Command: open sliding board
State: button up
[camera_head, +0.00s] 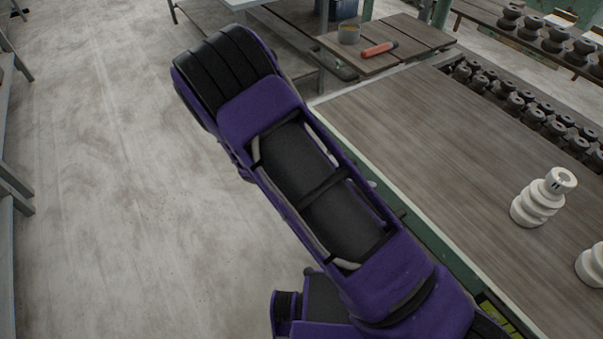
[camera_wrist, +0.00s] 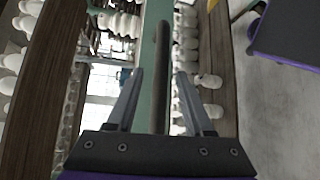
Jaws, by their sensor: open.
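My gripper (camera_wrist: 160,74) is open in the wrist view, with one finger on each side of a dark grey round bar (camera_wrist: 162,42). The bar runs lengthwise between the fingers, with a visible gap on both sides. A green strip (camera_wrist: 150,18) lies behind the bar. Brown wooden boards stand left (camera_wrist: 45,85) and right (camera_wrist: 214,55) of the fingers; I cannot tell which one slides. In the head view my purple arm hides the gripper and the bar. The wooden tabletop (camera_head: 420,150) with a green edge lies right of the arm.
White ribbed clay pieces (camera_head: 538,203) stand on the tabletop. Rows of dark ribbed pieces (camera_head: 520,100) lie along its far side. The concrete floor (camera_head: 110,190) at left is clear.

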jog(key=w+a+r, duration=0.2)
jog(key=a, duration=1.4)
jog(key=shift+r, duration=0.1)
